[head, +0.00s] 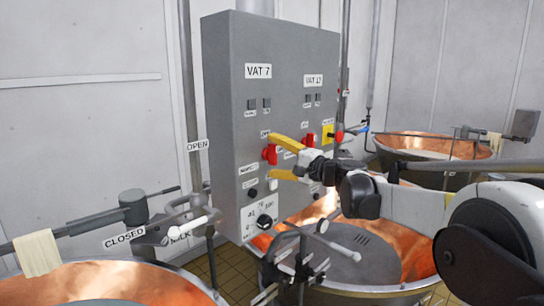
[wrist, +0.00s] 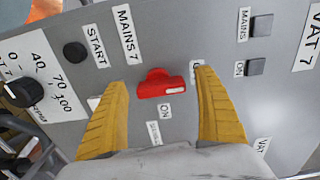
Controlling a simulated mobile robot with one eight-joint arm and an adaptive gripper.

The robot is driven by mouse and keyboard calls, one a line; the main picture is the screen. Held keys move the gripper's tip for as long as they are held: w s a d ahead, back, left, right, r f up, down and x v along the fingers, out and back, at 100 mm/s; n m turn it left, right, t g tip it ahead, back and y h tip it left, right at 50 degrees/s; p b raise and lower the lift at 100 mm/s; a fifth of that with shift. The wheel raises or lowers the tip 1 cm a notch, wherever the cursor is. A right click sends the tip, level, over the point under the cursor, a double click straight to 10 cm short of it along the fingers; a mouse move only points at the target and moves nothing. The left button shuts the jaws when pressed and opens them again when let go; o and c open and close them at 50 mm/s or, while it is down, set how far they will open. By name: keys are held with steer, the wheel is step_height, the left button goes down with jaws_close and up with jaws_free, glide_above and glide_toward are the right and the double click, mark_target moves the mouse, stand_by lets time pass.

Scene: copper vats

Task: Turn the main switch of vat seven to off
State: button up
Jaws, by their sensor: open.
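The grey control panel (head: 225,110) carries a VAT 7 sign at its upper left. The red main switch of vat seven (head: 269,154) sits below that sign; it also shows in the wrist view (wrist: 150,88). Another label is partly hidden behind the right finger. The switch has a white mark; I cannot tell its setting surely. My gripper (head: 271,156) is open, its yellow fingers on either side of the switch (wrist: 160,80). Contact is not clear.
A second red switch (head: 309,140) sits right of my fingers under another VAT sign, with a yellow plate (head: 327,134) beyond. A black dial (head: 264,222) is lower on the panel. Copper vats (head: 100,284) stand at front left and behind my arm.

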steer(key=v, duration=1.1)
steer(key=shift+s+d, duration=0.15)
